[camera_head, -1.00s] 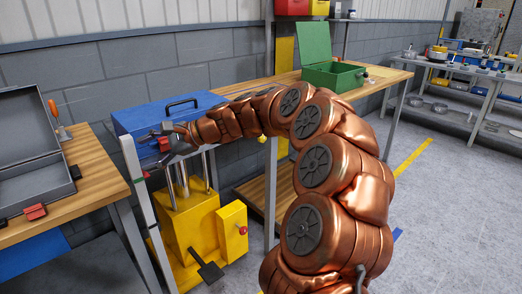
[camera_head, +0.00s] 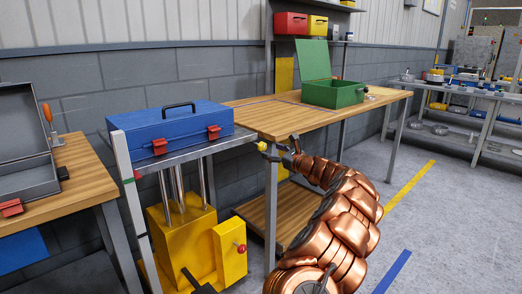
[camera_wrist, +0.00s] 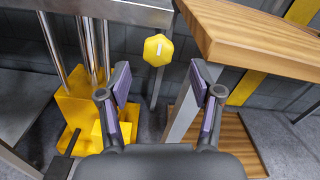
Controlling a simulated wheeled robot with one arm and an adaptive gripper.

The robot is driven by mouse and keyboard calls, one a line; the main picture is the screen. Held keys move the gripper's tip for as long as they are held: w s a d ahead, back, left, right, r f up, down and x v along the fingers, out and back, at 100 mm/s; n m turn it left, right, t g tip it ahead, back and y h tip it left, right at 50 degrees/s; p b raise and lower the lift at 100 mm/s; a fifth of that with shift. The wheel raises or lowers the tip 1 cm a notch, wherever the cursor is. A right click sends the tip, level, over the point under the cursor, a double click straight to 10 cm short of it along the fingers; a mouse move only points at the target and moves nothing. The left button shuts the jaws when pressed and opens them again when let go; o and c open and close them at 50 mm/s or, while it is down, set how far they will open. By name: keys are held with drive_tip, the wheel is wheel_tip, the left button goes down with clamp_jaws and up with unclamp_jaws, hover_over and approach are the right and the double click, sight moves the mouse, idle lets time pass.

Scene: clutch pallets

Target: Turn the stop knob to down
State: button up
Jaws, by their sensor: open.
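The stop knob (camera_wrist: 159,48) is yellow and faceted, with a short white mark that slants slightly from vertical, in the wrist view. It sits on a grey post between the lift platform and the wooden table. In the head view the knob (camera_head: 262,145) shows small at the platform's right end. My gripper (camera_wrist: 160,80) is open and empty, and its two purple-padded fingers point towards the knob, one on each side in the picture. The knob appears beyond the fingertips, not between them. In the head view my gripper (camera_head: 277,152) is just right of the knob.
A blue toolbox (camera_head: 170,129) rests on the lift platform above a yellow lift base (camera_head: 185,240) with a red button (camera_head: 242,248). The wooden table (camera_head: 275,121) with a green open box (camera_head: 335,94) stands close right of the knob. A grey case (camera_head: 30,160) lies on the left bench.

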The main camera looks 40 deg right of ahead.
sight(264, 148)
drive_tip(key=w, duration=0.4)
drive_tip(key=shift+w+a+f+b, duration=0.1)
drive_tip(key=shift+w+b, duration=0.15)
drive_tip(key=shift+b, duration=0.1)
drive_tip(key=shift+w, duration=1.15)
drive_tip(key=c, duration=1.2)
